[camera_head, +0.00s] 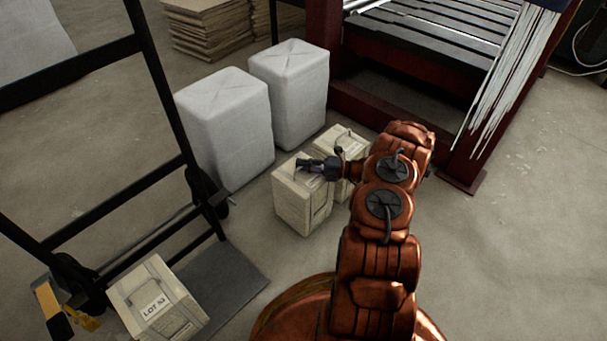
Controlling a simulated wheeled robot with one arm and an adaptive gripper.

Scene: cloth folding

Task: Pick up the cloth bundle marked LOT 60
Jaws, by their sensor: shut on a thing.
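A pale, strapped cloth bundle (288,203) stands upright on the floor near the middle. My gripper (308,165) reaches it from the right and is shut on it at the strap loop on its top. No label shows on the sides in view, so I cannot tell its lot number. A second similar bundle (331,143) stands just behind and to the right, partly hidden by my arm. A third bundle (160,304) at the lower left has a white label that seems to read LOT 53.
Two white wrapped blocks (226,125) (291,93) stand behind and left of the held bundle. A black hand truck (167,94) is at the left, with its plate (226,276) on the floor. A dark red machine frame (392,108) stands behind. Floor at right is clear.

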